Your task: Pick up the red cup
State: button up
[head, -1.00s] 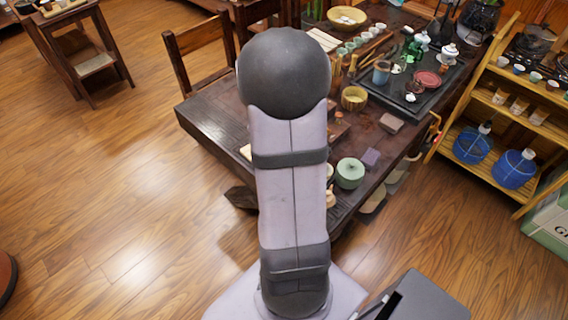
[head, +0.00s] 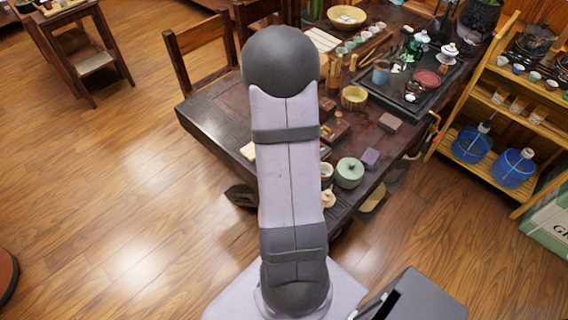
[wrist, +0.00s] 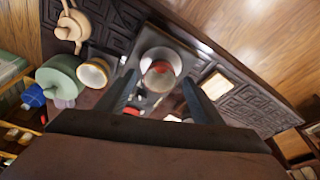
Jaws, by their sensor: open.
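In the wrist view, a round cup (wrist: 158,70) with a pale rim and a patch of red shows beyond the fingertips, roughly between them. I take it for the red cup, though its outer side is hardly visible. My gripper (wrist: 162,92) is open, with one dark finger on each side and nothing clearly held. The cup seems apart from both fingers. In the head view my arm covers this part of the table, and neither the gripper nor the red cup can be made out.
A lidded green pot (head: 349,172) and a small cream cup (wrist: 94,73) stand close by on the dark table (head: 215,112). A tea tray (head: 452,82) with a pink dish lies farther back. A wooden shelf (head: 470,128) stands at the right.

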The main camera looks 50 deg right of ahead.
jog(key=shift+x, duration=1.25)
jog(key=c, duration=1.2)
